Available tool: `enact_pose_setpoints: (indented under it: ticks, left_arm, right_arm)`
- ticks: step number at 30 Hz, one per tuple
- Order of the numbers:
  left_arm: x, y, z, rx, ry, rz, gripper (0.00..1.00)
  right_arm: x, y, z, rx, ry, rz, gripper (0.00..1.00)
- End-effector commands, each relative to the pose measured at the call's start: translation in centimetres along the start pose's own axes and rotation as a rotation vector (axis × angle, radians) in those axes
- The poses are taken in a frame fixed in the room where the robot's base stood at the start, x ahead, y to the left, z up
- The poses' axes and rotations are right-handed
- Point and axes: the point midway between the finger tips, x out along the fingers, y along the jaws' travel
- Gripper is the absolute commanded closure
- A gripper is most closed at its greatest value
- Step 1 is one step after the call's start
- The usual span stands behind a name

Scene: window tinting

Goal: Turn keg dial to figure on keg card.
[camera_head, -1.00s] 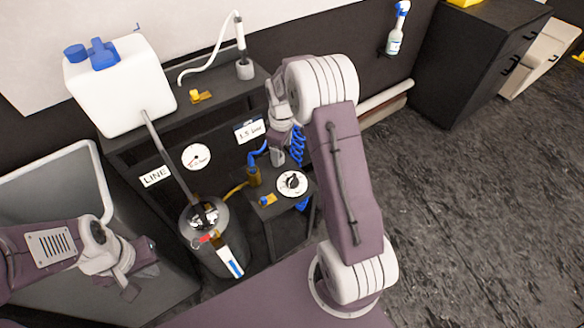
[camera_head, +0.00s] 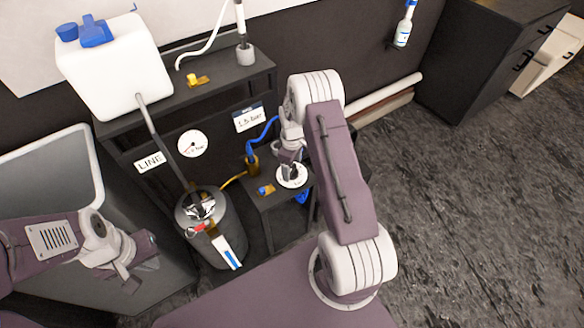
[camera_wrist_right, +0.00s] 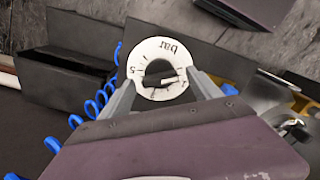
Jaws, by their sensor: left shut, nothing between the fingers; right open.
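The keg dial (camera_head: 292,181) is a white disc with a black knob, on top of a small dark stand. In the right wrist view the dial (camera_wrist_right: 150,50) shows "bar" and small figures; a white mark on its knob points right, but I cannot tell at which figure. The keg card (camera_head: 249,118) on the dark panel behind reads 1.5 bar. My right gripper (camera_head: 288,158) is open just above the dial; in the wrist view its fingers (camera_wrist_right: 162,77) stand either side of the knob. I cannot tell whether they touch it. My left gripper (camera_head: 130,282) is shut and empty, far left.
A metal keg (camera_head: 217,243) stands left of the dial stand. A round gauge (camera_head: 193,144) and a LINE label (camera_head: 149,160) are on the panel. A blue coiled hose (camera_wrist_right: 100,103) runs close beside the dial. A white jug (camera_head: 115,70) sits on the shelf.

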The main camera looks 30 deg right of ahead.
Motion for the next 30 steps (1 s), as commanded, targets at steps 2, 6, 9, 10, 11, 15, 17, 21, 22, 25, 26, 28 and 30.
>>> enact_pose_setpoints:
  ticks: [2, 6, 9, 10, 11, 15, 17, 21, 22, 25, 26, 28, 30]
  left_arm:
    - [0.06, 0.00, 0.01, 0.000, 0.000, 0.000, 1.00]
    - [0.04, 0.00, 0.00, 0.000, 0.000, 0.000, 1.00]
    - [0.04, 0.00, 0.00, 0.000, 0.000, 0.000, 1.00]
    - [0.04, 0.00, 0.00, 0.000, 0.000, 0.000, 1.00]
    - [0.04, 0.00, 0.00, 0.000, 0.000, 0.000, 1.00]
    - [0.04, 0.00, 0.00, 0.000, 0.000, 0.000, 1.00]
    - [0.04, 0.00, 0.00, 0.000, 0.000, 0.000, 1.00]
    - [-0.02, 0.00, 0.00, 0.000, 0.000, 0.000, 1.00]
    - [-0.06, 0.00, -0.01, 0.000, 0.000, 0.000, 1.00]
    - [-0.21, 0.00, -0.02, 0.000, 0.000, 0.000, 1.00]
    - [-0.27, 0.01, -0.03, 0.000, 0.000, 0.000, 1.00]
    - [-0.44, 0.01, -0.05, 0.000, 0.000, 0.000, 1.00]
    - [-0.63, 0.01, -0.06, 0.000, 0.000, 0.000, 1.00]
  right_arm:
    - [0.43, -0.01, 0.01, 0.000, 0.000, 0.000, 0.27]
    - [0.47, 0.01, 0.00, 0.000, 0.000, 0.000, 0.27]
    - [0.46, 0.01, 0.00, 0.000, 0.000, 0.000, 0.30]
    - [0.46, 0.00, 0.00, 0.000, 0.000, 0.000, 0.38]
    - [0.45, 0.00, 0.00, 0.000, 0.000, 0.000, 0.47]
    - [0.44, 0.00, 0.00, 0.000, 0.000, 0.000, 0.86]
    - [0.44, 0.00, 0.01, 0.000, 0.000, 0.000, 0.90]
    - [0.41, -0.01, 0.01, 0.011, 0.000, 0.000, 0.90]
    - [0.40, -0.01, 0.01, 0.016, 0.000, 0.000, 0.90]
    - [0.35, -0.01, 0.02, 0.046, 0.000, 0.000, 0.90]
    - [0.34, -0.01, 0.02, 0.059, 0.000, -0.001, 0.90]
    - [0.30, -0.01, 0.01, 0.097, -0.001, -0.001, 0.90]
    - [0.27, -0.02, 0.01, 0.146, -0.001, 0.000, 0.90]
